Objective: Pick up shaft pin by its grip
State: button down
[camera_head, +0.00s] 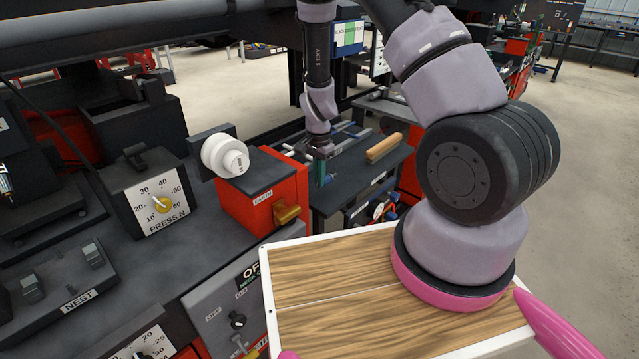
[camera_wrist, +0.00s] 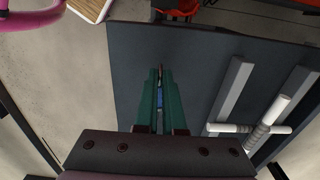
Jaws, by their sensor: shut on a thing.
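My gripper (camera_head: 322,181) reaches down over the dark bench top in the head view. Its two teal fingers (camera_wrist: 160,99) point away from me in the wrist view and are nearly closed. A narrow thing with a blue part, which looks like the shaft pin (camera_wrist: 160,98), shows in the slit between them. The fingers are shut on it and hide most of it. A small reddish tip shows at the far end of the fingers. I cannot tell whether it touches the bench.
The dark bench (camera_head: 350,178) carries a wooden block (camera_head: 384,147). Grey bars (camera_wrist: 232,88) and a pale rod with a crosspiece (camera_wrist: 268,122) lie right of the fingers. A red box (camera_head: 265,190) and a wood-floored tray (camera_head: 335,280) stand nearer.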

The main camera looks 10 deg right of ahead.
jog(key=shift+r, duration=0.8)
jog(key=s+d, duration=1)
jog(key=s, duration=0.5)
jog(key=shift+f, duration=0.15)
jog(key=c, duration=1.6)
grip_release()
